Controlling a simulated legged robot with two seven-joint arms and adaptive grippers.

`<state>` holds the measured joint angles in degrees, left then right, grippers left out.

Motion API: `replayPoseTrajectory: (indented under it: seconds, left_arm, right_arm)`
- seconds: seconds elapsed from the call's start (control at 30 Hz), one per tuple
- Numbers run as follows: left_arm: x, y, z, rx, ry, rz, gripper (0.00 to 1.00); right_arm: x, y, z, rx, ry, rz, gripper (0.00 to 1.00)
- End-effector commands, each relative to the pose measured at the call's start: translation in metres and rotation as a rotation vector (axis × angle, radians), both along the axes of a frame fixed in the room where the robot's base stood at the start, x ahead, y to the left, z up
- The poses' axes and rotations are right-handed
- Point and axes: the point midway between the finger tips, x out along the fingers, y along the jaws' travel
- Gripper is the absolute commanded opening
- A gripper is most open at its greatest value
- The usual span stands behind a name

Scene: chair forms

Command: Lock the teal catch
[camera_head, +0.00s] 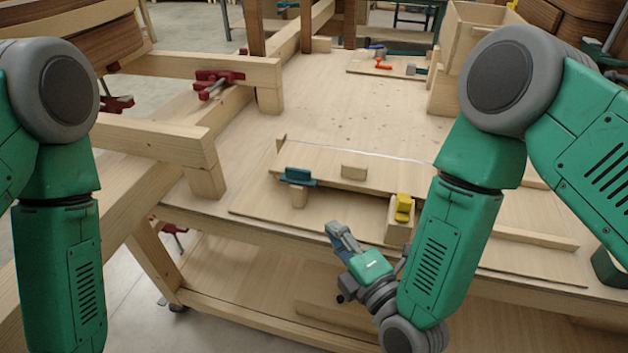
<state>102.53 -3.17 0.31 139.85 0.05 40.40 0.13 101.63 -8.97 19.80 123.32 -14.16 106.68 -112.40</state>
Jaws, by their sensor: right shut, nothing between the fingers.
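The teal catch (298,177) sits on a small wooden block at the left part of a wooden board (262,207) on the workbench. A yellow catch (404,208) sits on another block to the right. My right gripper (335,230) is shut and empty, in front of the board, below and right of the teal catch and apart from it. My left arm enters at the left; its gripper is out of view.
A small wood block (354,171) is on the panel between the catches. Red clamps (218,80) hold beams at the left. A small board with blue and red parts (380,60) lies at the back. The bench middle is clear. A lower shelf (250,290) lies below the bench edge.

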Motion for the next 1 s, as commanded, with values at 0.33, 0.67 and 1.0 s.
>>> replayPoseTrajectory:
  seconds: [0.33,0.67,1.0]
  left_arm:
    - [0.000,0.001,-0.004,0.001,0.000,0.001,0.80]
    - [0.000,0.001,-0.021,0.001,0.000,0.001,0.80]
    - [0.000,0.001,-0.032,0.001,0.000,0.001,0.80]
  right_arm:
    - [0.017,0.008,-0.001,0.004,0.000,-0.001,0.00]
    - [0.079,0.036,-0.002,0.006,0.000,-0.003,0.00]
    - [0.123,0.034,-0.001,0.001,0.002,-0.002,0.00]
